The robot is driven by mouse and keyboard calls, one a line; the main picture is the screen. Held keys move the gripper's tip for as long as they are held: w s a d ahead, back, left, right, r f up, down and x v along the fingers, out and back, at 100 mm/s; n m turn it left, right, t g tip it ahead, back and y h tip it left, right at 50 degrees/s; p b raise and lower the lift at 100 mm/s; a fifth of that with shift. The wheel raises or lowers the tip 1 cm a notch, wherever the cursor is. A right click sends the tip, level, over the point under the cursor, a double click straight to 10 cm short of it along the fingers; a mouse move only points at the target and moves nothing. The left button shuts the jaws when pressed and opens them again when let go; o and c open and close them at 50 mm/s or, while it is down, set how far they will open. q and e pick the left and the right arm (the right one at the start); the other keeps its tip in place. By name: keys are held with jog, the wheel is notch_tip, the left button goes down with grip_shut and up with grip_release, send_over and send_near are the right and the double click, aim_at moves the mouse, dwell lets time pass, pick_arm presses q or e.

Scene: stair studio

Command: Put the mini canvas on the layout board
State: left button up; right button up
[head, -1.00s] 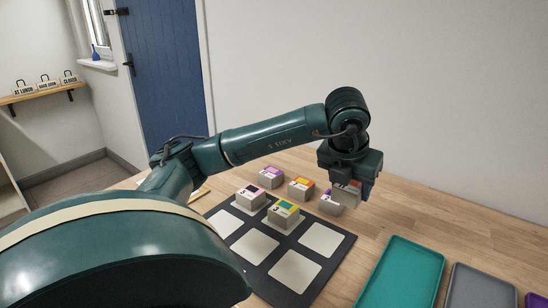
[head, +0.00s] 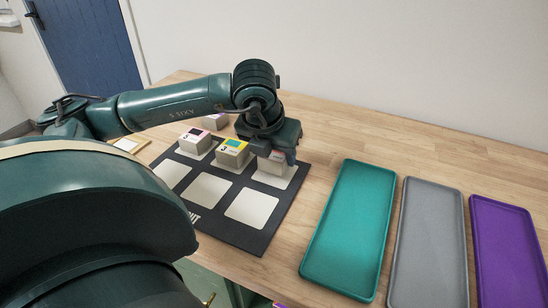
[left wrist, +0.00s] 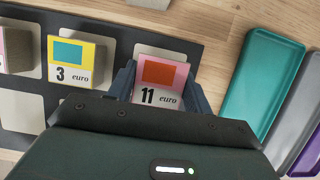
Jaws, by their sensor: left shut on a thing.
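The mini canvas (head: 272,169) is a small pale block with a pink and red top; "11 euro" shows on it in the left wrist view (left wrist: 158,84). My left gripper (head: 275,160) is shut on it, one finger on each side. It holds the canvas at the back right pale square of the dark layout board (head: 292,196). I cannot tell whether the canvas touches the board. A yellow-and-teal "3 euro" block (head: 233,154) and a pink block (head: 195,141) sit on the two back squares to its left. My right gripper is not in view.
The front row's pale squares, such as the front right one (head: 252,208), are empty. Another block (head: 214,122) stands behind the board. A teal tray (head: 348,228), a grey tray (head: 430,240) and a purple tray (head: 507,245) lie empty to the right.

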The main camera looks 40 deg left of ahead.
pick_arm(q)
jog(key=shift+f, duration=1.1)
jog(key=o, duration=0.5)
jog(key=shift+f+b, duration=0.1)
jog(key=shift+b, duration=0.25)
jog(key=o, duration=0.5)
jog(key=shift+c, duration=0.2)
jog(key=shift+s+r+p, duration=0.1)
jog(key=shift+r+p, duration=0.3)
jog(key=shift+r, duration=0.25)
jog(key=p+v, duration=0.1)
jog(key=v, duration=1)
jog(key=shift+r, duration=0.1)
